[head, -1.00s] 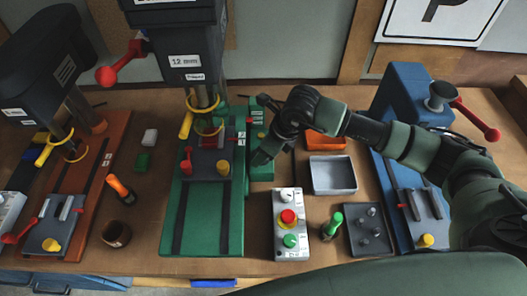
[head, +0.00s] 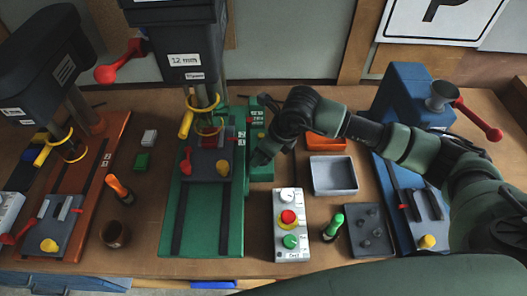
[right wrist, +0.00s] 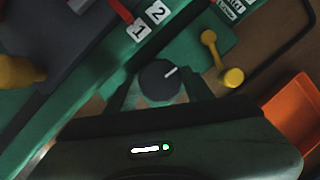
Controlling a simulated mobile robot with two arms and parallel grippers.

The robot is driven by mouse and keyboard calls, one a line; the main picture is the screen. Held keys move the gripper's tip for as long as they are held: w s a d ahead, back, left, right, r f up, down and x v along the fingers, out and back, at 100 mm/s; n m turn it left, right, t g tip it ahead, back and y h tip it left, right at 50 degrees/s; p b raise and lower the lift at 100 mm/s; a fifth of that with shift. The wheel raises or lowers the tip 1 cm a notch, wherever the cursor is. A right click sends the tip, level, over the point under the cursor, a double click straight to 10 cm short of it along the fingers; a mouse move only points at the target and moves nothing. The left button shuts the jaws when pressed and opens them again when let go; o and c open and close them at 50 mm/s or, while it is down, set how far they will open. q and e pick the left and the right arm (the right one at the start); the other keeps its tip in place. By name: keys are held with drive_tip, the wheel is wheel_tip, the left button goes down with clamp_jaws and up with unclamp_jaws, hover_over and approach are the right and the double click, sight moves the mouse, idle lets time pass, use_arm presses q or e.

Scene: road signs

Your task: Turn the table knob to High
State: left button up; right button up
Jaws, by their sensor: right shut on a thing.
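The table knob (right wrist: 158,84), dark and round with a white pointer line, shows in the right wrist view. Its pointer is towards the upper right. My right gripper (right wrist: 162,88) has its green fingers on both sides of the knob and is shut on it. In the head view my right gripper (head: 260,160) is at the right side of the green drill press table (head: 213,228), where it hides the knob. White tiles marked 1 and 2 (right wrist: 148,21) lie beyond the knob. I cannot read a High label. My left gripper is out of view.
A yellow-ended lever (right wrist: 222,60) is close to the right of the knob. An orange tray (head: 326,143) and a grey tray (head: 333,174) lie right of the gripper. A control box (head: 290,225) with red and green buttons stands in front.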

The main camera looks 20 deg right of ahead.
drive_tip(key=shift+s+f, duration=0.1)
idle(0.4)
drive_tip(key=o, duration=1.3)
drive_tip(key=shift+o, duration=0.2)
drive_tip(key=b+v, duration=0.2)
drive_tip(key=v, duration=0.5)
drive_tip(key=shift+r+b, duration=0.4)
drive_tip(key=shift+d, duration=0.1)
